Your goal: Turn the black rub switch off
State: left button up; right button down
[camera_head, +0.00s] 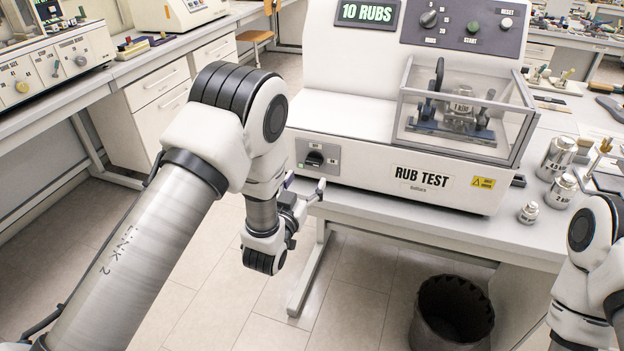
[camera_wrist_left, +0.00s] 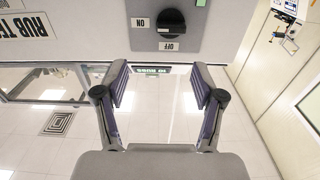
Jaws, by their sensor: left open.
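The black rub switch (camera_head: 314,158) is a round knob on a grey plate at the left of the white rub test machine's front. It also shows upside down at the top of the left wrist view (camera_wrist_left: 172,22), with an ON label to one side and an OFF label beside it. A pale mark on the knob appears to face the ON side. My left gripper (camera_head: 304,188) is just below and in front of the switch, apart from it. In the left wrist view its two fingers (camera_wrist_left: 160,75) are spread with nothing between them. My right gripper is out of view.
The rub test machine (camera_head: 400,165) stands on a white table, and its display (camera_head: 367,12) reads 10 RUBS. Metal weights (camera_head: 558,160) stand at its right. A dark bin (camera_head: 452,312) is on the floor. My right arm shows at the right edge.

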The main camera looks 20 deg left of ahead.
aim_at(312, 163)
pick_arm(q)
jog(key=w, duration=0.2)
jog(key=w+a+f+p, duration=0.1)
jog(key=w, duration=0.1)
jog(key=w+a, duration=0.1)
jog(key=w, duration=0.1)
jog(key=shift+w+f+p, duration=0.1)
jog(key=shift+f+p, duration=0.15)
jog(key=shift+p, duration=0.05)
jog(key=shift+w+d+r+p, duration=0.15)
jog(key=shift+w+d+r, duration=0.1)
jog(key=shift+w, duration=0.2)
jog(key=shift+w+d+r+p, duration=0.15)
jog(key=shift+w+d, duration=0.05)
jog(key=shift+w, duration=0.25)
jog(key=shift+w+d, duration=0.15)
jog(key=shift+w, duration=0.1)
jog(key=shift+w+a+f, duration=0.2)
jog(key=shift+w+f, duration=0.1)
jog(key=shift+w+a, duration=0.1)
jog(key=shift+c, duration=0.4)
jog(key=shift+r, duration=0.1)
jog(key=c, duration=1.1)
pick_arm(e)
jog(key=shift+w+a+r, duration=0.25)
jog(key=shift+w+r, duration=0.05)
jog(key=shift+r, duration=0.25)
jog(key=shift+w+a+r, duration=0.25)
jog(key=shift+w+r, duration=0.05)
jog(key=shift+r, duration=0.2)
